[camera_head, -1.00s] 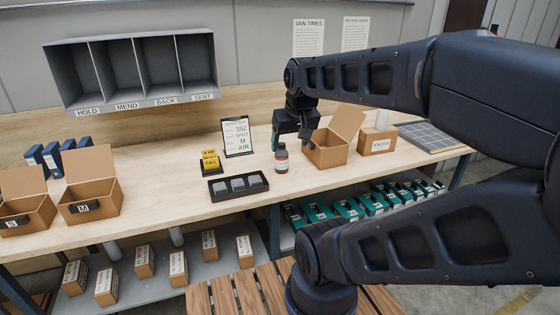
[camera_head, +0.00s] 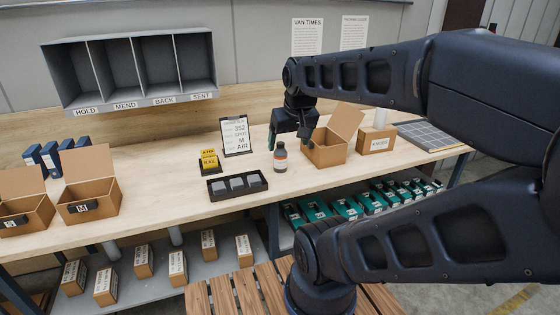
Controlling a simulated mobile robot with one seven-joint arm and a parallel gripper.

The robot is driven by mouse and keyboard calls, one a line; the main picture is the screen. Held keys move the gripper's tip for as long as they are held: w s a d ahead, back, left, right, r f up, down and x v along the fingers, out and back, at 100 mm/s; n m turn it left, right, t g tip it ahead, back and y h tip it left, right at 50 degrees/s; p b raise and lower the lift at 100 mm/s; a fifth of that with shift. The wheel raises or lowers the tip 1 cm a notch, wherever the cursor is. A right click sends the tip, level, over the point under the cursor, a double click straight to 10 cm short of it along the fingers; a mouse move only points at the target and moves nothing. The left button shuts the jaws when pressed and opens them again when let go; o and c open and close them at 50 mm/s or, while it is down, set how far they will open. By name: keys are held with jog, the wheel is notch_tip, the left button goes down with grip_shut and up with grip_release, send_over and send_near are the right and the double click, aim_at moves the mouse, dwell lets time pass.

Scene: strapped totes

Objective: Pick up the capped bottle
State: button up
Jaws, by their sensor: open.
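The capped bottle (camera_head: 280,159) stands upright on the wooden bench, grey with a dark cap and an orange-red and pale label. My gripper (camera_head: 288,145) hangs from my arm just above and behind the bottle, with its fingers pointing down. The fingers are open and apart, and one shows close to the cap on the left. No grip on the bottle shows. Whether a finger touches the bottle cannot be told from this angle.
A black tray (camera_head: 213,197) with grey blocks lies left of the bottle. An open carton (camera_head: 328,154) stands close on the right. A sign (camera_head: 222,143) and yellow cards (camera_head: 203,159) stand behind left.

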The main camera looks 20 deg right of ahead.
jog(key=shift+w, duration=0.1)
jog(key=m+g+h, duration=0.2)
jog(key=m+h, duration=0.1)
jog(key=m, duration=0.7)
send_over(281, 149)
jog(key=a, duration=0.2)
notch_tip(281, 149, down, 15)
jog(key=shift+x, duration=4.95)
jog(key=shift+d, duration=0.15)
jog(key=c, duration=1.3)
jog(key=shift+o, duration=0.2)
jog(key=shift+r, duration=0.2)
